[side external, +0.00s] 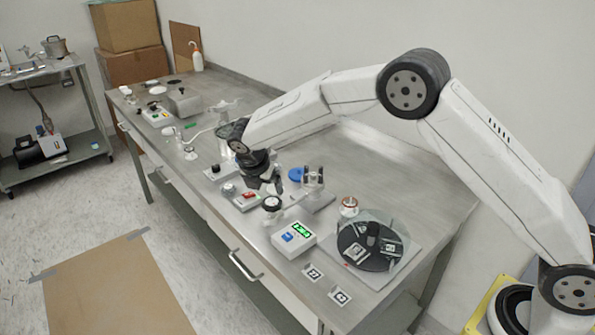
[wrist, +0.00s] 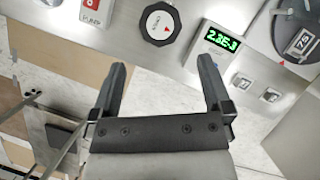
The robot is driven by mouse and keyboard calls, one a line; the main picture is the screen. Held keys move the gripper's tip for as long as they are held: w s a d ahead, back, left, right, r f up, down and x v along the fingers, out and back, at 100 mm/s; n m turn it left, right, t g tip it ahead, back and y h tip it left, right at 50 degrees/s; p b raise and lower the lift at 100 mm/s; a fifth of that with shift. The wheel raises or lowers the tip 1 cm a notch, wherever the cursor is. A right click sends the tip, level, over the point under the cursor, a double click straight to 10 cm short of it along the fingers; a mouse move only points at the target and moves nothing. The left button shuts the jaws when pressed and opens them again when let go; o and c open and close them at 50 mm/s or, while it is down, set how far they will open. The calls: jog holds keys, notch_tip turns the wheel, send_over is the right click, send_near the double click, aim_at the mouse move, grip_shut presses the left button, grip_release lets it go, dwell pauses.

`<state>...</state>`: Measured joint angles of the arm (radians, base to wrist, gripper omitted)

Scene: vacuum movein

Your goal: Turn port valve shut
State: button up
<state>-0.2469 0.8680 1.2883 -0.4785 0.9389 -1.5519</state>
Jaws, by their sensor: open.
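The port valve appears to be the round black knob (side external: 272,203) with a white face, near the front edge of the bench. In the wrist view the knob (wrist: 160,22) shows a red arrow mark on its face, at the top of the picture. My gripper (side external: 272,187) is above the bench, close to the knob in the side view. In the wrist view my gripper (wrist: 163,66) has its two dark fingers spread with nothing between them. The knob lies beyond the fingertips, apart from them.
A gauge box (side external: 294,237) with a green readout stands beside the knob. A red pump switch (wrist: 91,5) is left of it in the wrist view. A black round plate under a clear cover (side external: 368,250) sits at the bench's near end. A blue round part (side external: 296,174) lies behind.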

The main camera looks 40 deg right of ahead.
aim_at(271, 202)
jog(key=shift+x, duration=3.95)
jog(key=c, duration=1.1)
